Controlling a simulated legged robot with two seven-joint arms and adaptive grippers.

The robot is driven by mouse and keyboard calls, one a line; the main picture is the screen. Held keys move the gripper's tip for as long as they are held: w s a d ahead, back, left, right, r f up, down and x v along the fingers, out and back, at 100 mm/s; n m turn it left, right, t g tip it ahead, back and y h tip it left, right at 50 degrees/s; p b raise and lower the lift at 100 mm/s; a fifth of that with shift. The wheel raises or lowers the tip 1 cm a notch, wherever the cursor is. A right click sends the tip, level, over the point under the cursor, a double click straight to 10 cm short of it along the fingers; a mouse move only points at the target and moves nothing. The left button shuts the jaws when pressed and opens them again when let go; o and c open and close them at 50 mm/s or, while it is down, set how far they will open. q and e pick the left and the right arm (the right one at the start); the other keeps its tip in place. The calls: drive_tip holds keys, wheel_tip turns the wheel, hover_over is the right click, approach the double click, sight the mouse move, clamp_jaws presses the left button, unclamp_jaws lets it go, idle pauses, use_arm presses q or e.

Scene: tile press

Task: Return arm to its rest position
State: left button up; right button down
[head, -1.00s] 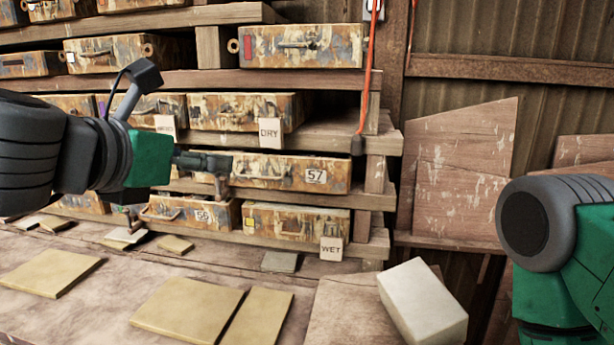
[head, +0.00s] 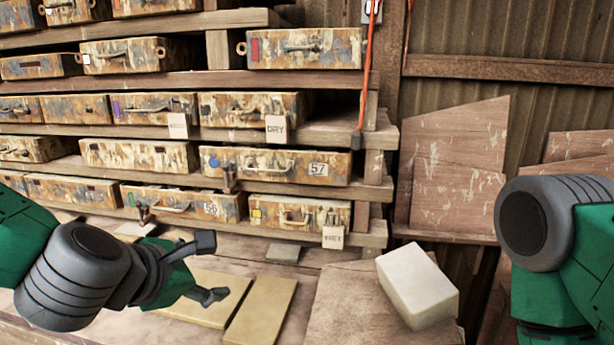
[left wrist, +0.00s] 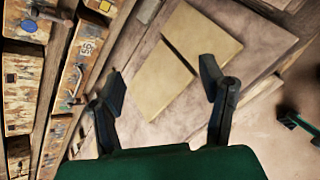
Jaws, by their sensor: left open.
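My left arm comes in from the left in the head view, with its green and dark gripper (head: 212,295) low over the bench top (head: 340,310). In the left wrist view the same gripper (left wrist: 165,90) has its two dark fingers spread wide with nothing between them. Tan tiles (head: 262,310) lie beneath and beside it, and they also show in the left wrist view (left wrist: 160,80). My right arm shows at the right edge of the head view as a grey and green link. Its gripper is out of the picture.
A wooden rack with several rusty, paint-worn drawers stands behind the bench, among them drawer 57 (head: 275,165) and drawer 56 (head: 185,203). Tags read DRY (head: 276,128) and WET (head: 333,237). A pale block (head: 417,286) sits at the bench's right. An orange cord (head: 368,70) hangs by the rack.

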use_arm(q)
drive_tip(key=s+a+f+m+g+y, duration=0.1)
drive_tip(key=s+a+f+m+g, duration=0.2)
drive_tip(key=f, duration=0.5)
drive_tip(key=s+f+m, duration=0.4)
drive_tip(key=f, duration=0.3)
drive_tip(key=s+a+f+m+g+y, duration=0.1)
drive_tip(key=s+a+f+m+g, duration=0.2)
drive_tip(key=f, duration=0.5)
drive_tip(key=s+a+f+m+g+y, duration=0.15)
drive_tip(key=s+a+f+m, duration=0.25)
drive_tip(key=s+f+m, duration=0.45)
drive_tip(key=s+a+f+m+g, duration=0.35)
drive_tip(key=s+m, duration=0.25)
drive_tip(key=s, duration=0.6)
drive_tip(key=shift+m+t, duration=0.35)
drive_tip(key=shift+t, duration=0.25)
drive_tip(key=w+f+b, duration=0.1)
drive_tip(key=f+b, duration=0.1)
drive_tip(key=w+d+f+b, duration=0.1)
drive_tip(key=w+f+b, duration=0.1)
drive_tip(key=shift+d, duration=0.2)
drive_tip(key=shift+r, duration=0.1)
drive_tip(key=shift+w, duration=0.1)
